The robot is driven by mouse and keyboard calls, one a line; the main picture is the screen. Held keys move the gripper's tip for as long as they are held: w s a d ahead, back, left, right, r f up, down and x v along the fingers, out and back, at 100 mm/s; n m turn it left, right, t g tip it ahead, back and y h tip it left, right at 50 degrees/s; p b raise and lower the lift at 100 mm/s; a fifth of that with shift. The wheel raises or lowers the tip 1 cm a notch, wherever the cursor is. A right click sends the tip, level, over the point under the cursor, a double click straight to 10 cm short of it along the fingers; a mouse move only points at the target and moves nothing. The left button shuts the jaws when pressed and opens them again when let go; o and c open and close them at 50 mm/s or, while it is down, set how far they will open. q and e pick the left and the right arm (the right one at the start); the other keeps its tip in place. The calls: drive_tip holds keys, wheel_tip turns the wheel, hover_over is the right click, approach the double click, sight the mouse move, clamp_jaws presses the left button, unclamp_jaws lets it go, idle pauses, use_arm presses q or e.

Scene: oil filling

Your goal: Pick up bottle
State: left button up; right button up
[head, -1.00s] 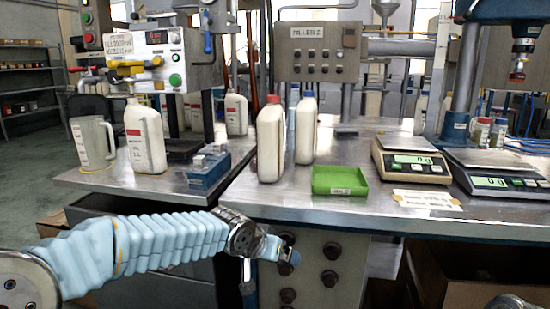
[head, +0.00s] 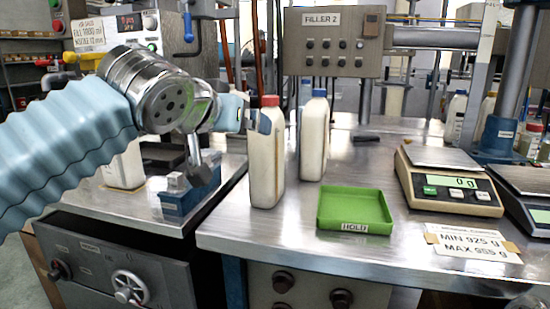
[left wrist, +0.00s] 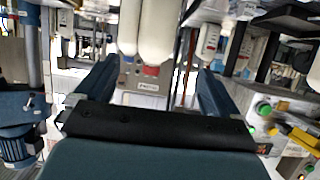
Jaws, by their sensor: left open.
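A white bottle with a red cap (head: 266,160) stands upright at the left front of the right-hand steel table. Behind it to the right stands a similar white bottle with a blue cap (head: 314,140). My left gripper (head: 252,118) is at the red-capped bottle's upper part, just below cap height. In the left wrist view, which is upside down, my left gripper (left wrist: 157,68) is open, with the red-capped bottle (left wrist: 155,35) showing between its fingers. I cannot tell whether a finger touches it. My right gripper is not in view.
A green tray (head: 354,226) labelled HOLD lies right of the bottles. A scale (head: 447,195) reading 0 g stands farther right, with a weight-limit card (head: 470,243) in front. A blue fixture (head: 188,198) sits below my left forearm. The steel front strip is clear.

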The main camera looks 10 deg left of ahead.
use_arm(q)
hover_over(267, 152)
drive_tip(key=a, duration=0.3)
wheel_tip(267, 152, down, 3)
drive_tip(key=shift+w+d+f+p, duration=0.25)
drive_tip(key=shift+w+f, duration=0.15)
drive_tip(key=shift+w, duration=0.25)
drive_tip(key=shift+w+d+f+p, duration=0.15)
drive_tip(key=shift+w+d+f, duration=0.15)
drive_tip(key=shift+w, duration=0.4)
drive_tip(key=shift+w+d+f+p, duration=0.2)
drive_tip(key=shift+w+f, duration=0.25)
drive_tip(key=shift+w, duration=0.2)
clamp_jaws()
drive_tip(key=shift+r, duration=0.15)
